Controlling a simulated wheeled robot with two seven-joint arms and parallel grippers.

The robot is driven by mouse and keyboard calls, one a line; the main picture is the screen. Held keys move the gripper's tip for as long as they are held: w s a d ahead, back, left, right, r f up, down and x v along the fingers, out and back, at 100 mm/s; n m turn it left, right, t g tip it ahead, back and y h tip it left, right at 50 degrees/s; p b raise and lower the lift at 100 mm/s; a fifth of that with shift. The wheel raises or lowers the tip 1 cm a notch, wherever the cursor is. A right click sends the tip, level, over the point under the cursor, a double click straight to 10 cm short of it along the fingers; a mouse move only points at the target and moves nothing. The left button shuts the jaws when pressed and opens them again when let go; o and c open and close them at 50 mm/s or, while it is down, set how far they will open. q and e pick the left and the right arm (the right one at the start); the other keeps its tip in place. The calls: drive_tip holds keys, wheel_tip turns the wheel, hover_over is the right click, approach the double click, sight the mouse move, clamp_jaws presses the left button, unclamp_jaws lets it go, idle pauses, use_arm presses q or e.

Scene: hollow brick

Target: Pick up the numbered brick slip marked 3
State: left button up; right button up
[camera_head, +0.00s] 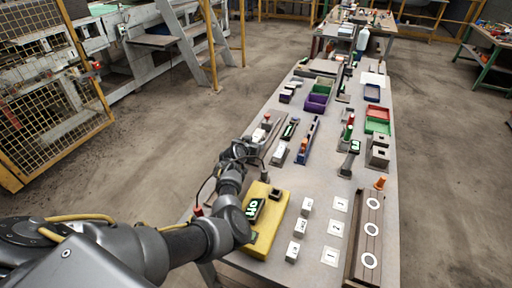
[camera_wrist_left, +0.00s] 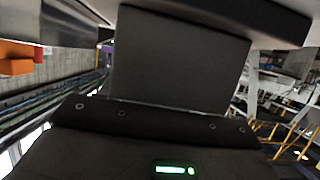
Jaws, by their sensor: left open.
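Three small white blocks stand in a row at the near middle of the table in the head view. The farthest white block (camera_head: 308,205) seems to be the slip marked 3, but its mark is too small to read surely. The others are the middle block (camera_head: 301,227) and the nearest block (camera_head: 293,250). My left gripper (camera_head: 256,161) is at the far end of my arm, left of and beyond the blocks, open and apart from them. My arm partly hides its fingers. The left wrist view shows mostly dark gripper housing and no block. My right gripper is out of view.
A yellow block (camera_head: 266,240) lies beside my forearm. Flat white squares (camera_head: 331,256) lie right of the blocks, then a brown rail (camera_head: 361,238) with white rings. An orange cone (camera_head: 380,183) stands at its far end. Bins and tools crowd the table farther back.

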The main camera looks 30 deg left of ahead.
use_arm(q)
drive_tip(key=shift+c, duration=0.4)
drive_tip(key=c, duration=1.1)
drive_tip(key=shift+c, duration=0.2)
drive_tip(key=shift+r, duration=0.1)
drive_tip(key=shift+w+d+r+p, duration=0.15)
drive_tip(key=shift+d+r+p, duration=0.2)
drive_tip(key=shift+r+p, duration=0.15)
drive_tip(key=w+d+r, duration=0.1)
drive_tip(key=d+r, duration=0.1)
drive_tip(key=d, duration=0.2)
drive_tip(key=w+d+r+p, duration=0.1)
drive_tip(key=w+d+r, duration=0.1)
drive_tip(key=d, duration=0.2)
drive_tip(key=w+d+r+p, duration=0.1)
drive_tip(key=d+r, duration=0.2)
drive_tip(key=d, duration=0.1)
drive_tip(key=shift+w+d, duration=0.1)
drive_tip(key=shift+w, duration=0.25)
